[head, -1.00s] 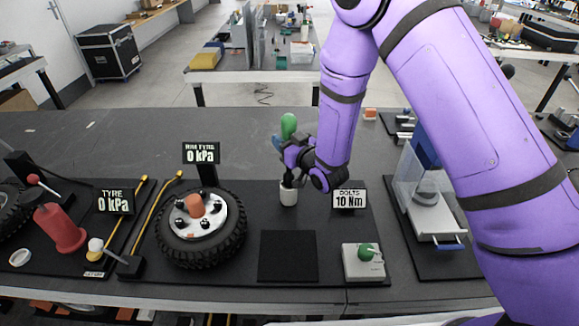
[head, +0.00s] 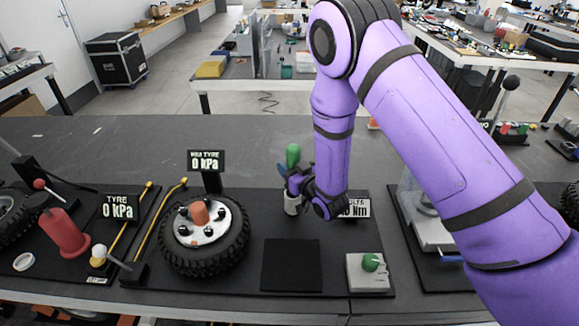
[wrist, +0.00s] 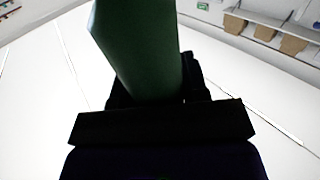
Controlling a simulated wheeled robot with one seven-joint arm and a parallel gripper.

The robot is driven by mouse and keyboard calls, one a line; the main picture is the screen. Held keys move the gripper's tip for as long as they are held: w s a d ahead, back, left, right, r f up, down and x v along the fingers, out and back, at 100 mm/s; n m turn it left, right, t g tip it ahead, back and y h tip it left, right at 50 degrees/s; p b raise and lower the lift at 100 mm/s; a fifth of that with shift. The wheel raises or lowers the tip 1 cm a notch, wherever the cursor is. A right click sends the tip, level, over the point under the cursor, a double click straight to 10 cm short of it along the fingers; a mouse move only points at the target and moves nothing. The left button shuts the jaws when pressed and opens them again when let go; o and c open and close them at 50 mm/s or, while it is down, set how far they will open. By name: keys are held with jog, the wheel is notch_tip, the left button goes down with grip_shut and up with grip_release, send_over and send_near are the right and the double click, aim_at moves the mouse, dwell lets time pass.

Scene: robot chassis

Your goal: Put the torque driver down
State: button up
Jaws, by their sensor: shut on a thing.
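The torque driver's green handle (head: 292,155) sticks up, roughly upright, above my gripper (head: 294,184). My gripper is shut on the driver. The green handle fills the upper middle of the wrist view (wrist: 140,50). A small white cup-like holder (head: 292,205) stands on the black board directly below my gripper. The gripper covers the driver's lower part and the holder's top, so I cannot tell whether the tip is inside the holder.
A wheel (head: 205,235) lies left of the holder, with a "0 kPa" display (head: 206,161) behind it. A dark square pad (head: 291,265) and a grey box with a green knob (head: 369,270) are in front. My wrist partly covers the "10 Nm" display (head: 357,208).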

jog(key=o, duration=1)
jog(key=shift+f, duration=0.15)
jog(key=v, duration=1.2)
jog(key=shift+r, duration=0.2)
